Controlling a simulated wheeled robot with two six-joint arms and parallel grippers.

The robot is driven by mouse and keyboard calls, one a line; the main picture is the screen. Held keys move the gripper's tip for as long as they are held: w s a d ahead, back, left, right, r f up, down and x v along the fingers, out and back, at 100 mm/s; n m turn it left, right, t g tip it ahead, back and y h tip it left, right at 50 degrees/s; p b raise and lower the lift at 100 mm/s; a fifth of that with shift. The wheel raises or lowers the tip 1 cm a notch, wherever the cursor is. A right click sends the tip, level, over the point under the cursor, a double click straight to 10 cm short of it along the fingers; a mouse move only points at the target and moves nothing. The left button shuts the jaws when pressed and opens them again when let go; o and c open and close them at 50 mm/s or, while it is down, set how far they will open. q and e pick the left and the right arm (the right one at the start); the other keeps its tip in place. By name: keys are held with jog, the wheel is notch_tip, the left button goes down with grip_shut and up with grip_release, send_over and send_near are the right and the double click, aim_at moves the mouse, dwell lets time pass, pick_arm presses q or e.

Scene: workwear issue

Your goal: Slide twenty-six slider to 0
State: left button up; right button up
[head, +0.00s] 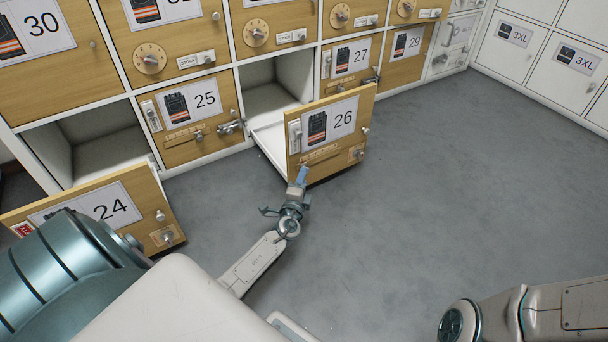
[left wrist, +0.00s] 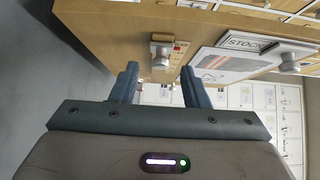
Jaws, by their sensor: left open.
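The wooden front numbered 26 (head: 335,120) stands out from its open compartment. It carries a number card with a picture, and below it a slider strip (head: 320,154) with small marks too small to read. In the left wrist view a grey slider knob (left wrist: 162,48) sits on a plate with red marks, just beyond the fingertips. My left gripper (head: 284,194) is close to the lower left of front 26. It also shows in the left wrist view (left wrist: 160,84), fingers apart with nothing between them. My right gripper is out of view.
Front 24 (head: 110,210) also stands out at the left. The empty compartment (head: 275,95) lies behind front 26. Closed front 25 (head: 195,110) has its own latch. White lockers (head: 520,45) line the right side. The grey floor (head: 430,180) is clear.

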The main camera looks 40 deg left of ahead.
pick_arm(q)
jog(key=p+v, duration=0.1)
jog(key=v, duration=0.7)
